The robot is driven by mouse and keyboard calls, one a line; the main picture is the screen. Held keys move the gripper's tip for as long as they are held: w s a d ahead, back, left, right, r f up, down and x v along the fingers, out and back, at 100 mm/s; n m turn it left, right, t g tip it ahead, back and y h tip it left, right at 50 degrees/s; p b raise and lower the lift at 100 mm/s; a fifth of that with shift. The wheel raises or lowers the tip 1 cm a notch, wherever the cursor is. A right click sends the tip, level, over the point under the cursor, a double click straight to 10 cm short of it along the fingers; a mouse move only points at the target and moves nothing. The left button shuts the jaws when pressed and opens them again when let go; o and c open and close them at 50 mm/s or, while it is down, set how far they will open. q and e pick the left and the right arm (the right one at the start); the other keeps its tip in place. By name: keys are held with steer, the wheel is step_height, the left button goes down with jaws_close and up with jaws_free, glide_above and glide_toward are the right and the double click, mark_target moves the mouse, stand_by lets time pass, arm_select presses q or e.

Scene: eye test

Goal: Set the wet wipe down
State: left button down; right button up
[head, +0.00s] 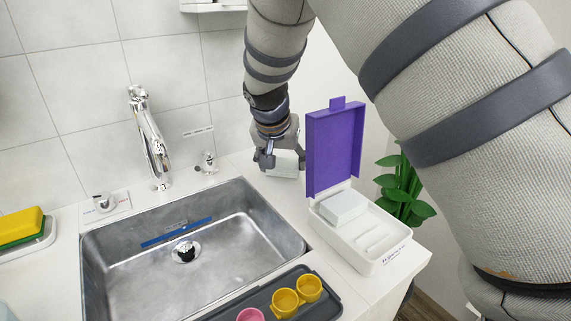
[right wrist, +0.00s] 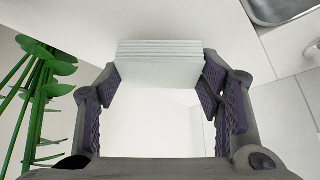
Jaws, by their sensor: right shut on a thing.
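My right gripper (head: 279,158) is shut on a pale, folded wet wipe (head: 284,166), over the back of the counter to the right of the sink. In the right wrist view the wet wipe (right wrist: 160,62) shows its layered folds between the two fingers of the gripper (right wrist: 161,76). I cannot tell whether it touches the counter. A white box (head: 388,252) with its purple lid (head: 335,150) standing open holds a pale stack of wipes (head: 343,206). My left gripper is not in view.
The steel sink (head: 140,285) with a blue strip (head: 177,232) inside lies left of the box. A chrome faucet (head: 150,140) stands behind it. A dark tray (head: 322,300) with cups is in front. A yellow-green sponge (head: 20,227) sits far left; a plant (head: 403,190) is right.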

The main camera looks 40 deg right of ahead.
steer(key=shift+s+f, duration=0.4)
steer(key=shift+f, duration=0.15)
steer(key=shift+s+r, duration=0.15)
steer(key=shift+r, duration=0.15)
steer(key=shift+w+a+f, duration=0.15)
steer(key=shift+w, duration=0.35)
steer(key=o, duration=0.9)
steer(key=shift+s, duration=0.15)
steer(key=shift+c, duration=0.2)
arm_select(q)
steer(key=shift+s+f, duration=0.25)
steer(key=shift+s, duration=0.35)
